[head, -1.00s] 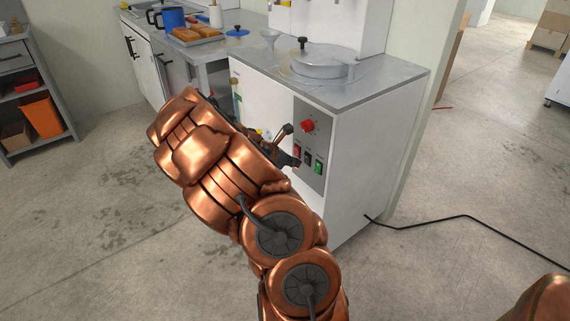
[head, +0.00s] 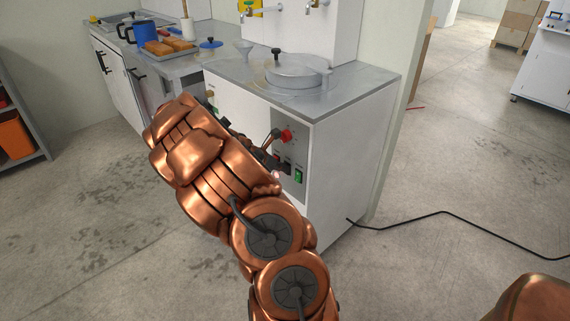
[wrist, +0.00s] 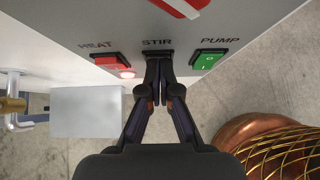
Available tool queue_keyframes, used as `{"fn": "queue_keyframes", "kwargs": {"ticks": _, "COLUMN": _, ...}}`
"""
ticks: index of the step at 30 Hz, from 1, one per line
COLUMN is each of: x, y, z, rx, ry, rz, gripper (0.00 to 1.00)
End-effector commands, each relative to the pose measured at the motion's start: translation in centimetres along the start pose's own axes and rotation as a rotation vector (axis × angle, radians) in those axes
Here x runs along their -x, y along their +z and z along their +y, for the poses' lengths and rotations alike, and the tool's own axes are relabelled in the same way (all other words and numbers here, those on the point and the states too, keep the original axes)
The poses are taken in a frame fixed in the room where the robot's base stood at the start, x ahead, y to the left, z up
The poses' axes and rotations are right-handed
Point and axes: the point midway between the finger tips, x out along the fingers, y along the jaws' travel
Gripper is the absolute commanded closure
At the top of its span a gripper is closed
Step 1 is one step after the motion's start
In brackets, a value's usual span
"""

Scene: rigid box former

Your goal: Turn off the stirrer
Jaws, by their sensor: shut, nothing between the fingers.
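The machine's grey control panel (head: 288,152) is on the front of a white cabinet. In the wrist view the panel has three labelled switches. The stir switch (wrist: 158,54) is dark and sits in the middle, mostly covered by my fingertips. The red heat switch (wrist: 108,61) is on its left and the green pump switch (wrist: 208,59) on its right. My gripper (wrist: 158,72) is shut and empty, its tips right at the stir switch. I cannot tell whether they touch it or which way the switch is set. In the head view my arm partly hides the panel.
A red knob (head: 286,136) is above the switches. A round lidded vessel (head: 294,76) sits in the cabinet's metal top (head: 345,88). A counter with a blue pot (head: 145,32) is at the back left. A black cable (head: 440,213) runs over the floor on the right.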

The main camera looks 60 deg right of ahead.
Motion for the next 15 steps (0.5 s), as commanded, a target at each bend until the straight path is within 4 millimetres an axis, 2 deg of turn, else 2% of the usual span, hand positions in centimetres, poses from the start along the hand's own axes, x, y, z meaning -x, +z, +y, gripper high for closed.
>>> {"fn": "queue_keyframes", "kwargs": {"ticks": 15, "x": 0.62, "y": 0.66, "z": -0.04, "rx": 0.001, "ry": -0.001, "rz": -0.002, "gripper": 1.0}}
